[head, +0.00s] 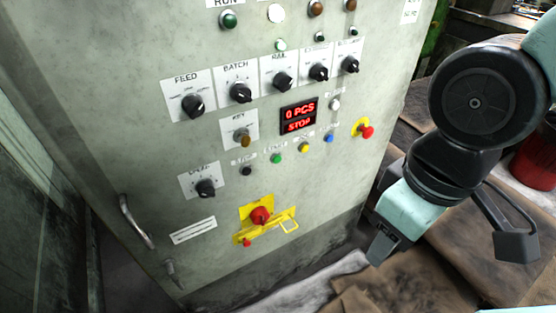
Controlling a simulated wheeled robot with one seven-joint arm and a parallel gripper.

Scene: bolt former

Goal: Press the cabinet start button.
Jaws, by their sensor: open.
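The grey control cabinet (150,60) fills the left and middle of the head view. A green push button (276,158) sits in the lower button row, between a black button (246,171) on its left and a yellow one (304,147) on its right. The small labels above them are too blurred to read surely. The red display (299,115) reads "0 PCS" and "STOP". My gripper (381,246) is at the right, apart from the cabinet face and lower than the button row. It is open, and nothing shows in it.
Several black selector knobs, such as the feed knob (192,105), stick out above the buttons. A red emergency button (260,216) with a yellow guard is below, and another red button (366,132) is at the right. A metal handle (136,222) projects at lower left.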

